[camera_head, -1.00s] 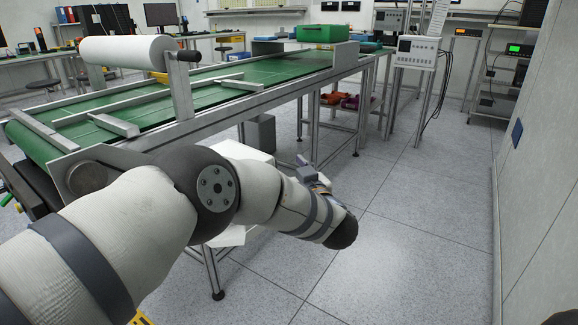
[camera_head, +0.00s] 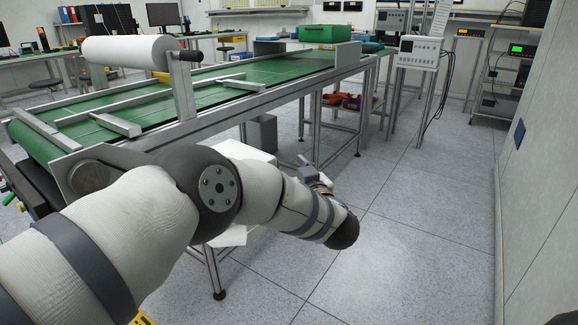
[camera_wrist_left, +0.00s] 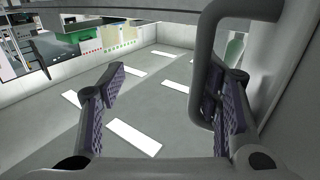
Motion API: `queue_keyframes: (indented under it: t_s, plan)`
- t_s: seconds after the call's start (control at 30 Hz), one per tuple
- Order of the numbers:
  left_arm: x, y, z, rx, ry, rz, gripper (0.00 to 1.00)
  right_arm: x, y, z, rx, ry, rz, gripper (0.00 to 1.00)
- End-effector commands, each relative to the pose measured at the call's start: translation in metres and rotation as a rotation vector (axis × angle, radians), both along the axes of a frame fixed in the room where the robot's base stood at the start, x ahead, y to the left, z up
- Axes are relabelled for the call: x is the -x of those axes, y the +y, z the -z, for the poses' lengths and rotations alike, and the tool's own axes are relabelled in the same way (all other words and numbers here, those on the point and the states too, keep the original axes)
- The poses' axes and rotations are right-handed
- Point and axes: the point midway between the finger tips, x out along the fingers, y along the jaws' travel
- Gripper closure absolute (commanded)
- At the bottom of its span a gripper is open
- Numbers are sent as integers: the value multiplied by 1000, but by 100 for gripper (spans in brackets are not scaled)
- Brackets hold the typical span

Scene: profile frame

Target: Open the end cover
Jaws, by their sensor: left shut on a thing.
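My left arm comes in from the left in the head view, and its gripper (camera_head: 312,171) is small and partly hidden behind the forearm beside the conveyor. In the left wrist view the gripper's two purple-padded fingers (camera_wrist_left: 165,95) stand apart. The handle is next to a plain grey panel (camera_wrist_left: 299,110) at the right edge. I cannot tell for certain which surface is the end cover. My right gripper is out of view.
A green-belted conveyor (camera_head: 215,105) with a metal frame, a white roll (camera_head: 128,53) and a green crate (camera_head: 320,33) runs across the left and middle. An instrument box (camera_head: 418,52) on a stand is behind. The tiled floor (camera_head: 420,215) at right is clear up to the white wall.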

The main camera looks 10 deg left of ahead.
Motion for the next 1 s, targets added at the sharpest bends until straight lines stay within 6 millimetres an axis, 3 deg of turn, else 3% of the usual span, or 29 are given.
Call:
queue_keyframes:
  t_s: [0.03, 0.43, 0.47, 0.6, 1.0]
  plan:
    - [-5, 11, -10, -10, -20, -10, 93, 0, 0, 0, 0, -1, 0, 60]
    - [-5, 11, -10, -10, -20, -10, 93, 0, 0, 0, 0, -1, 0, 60]
    - [-5, 11, -10, -10, -21, -11, 50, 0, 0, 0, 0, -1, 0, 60]
    - [-4, 10, -9, -9, -18, -10, 82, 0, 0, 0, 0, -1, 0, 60]
    - [-3, 4, -8, -10, -19, -10, 83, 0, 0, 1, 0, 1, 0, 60]
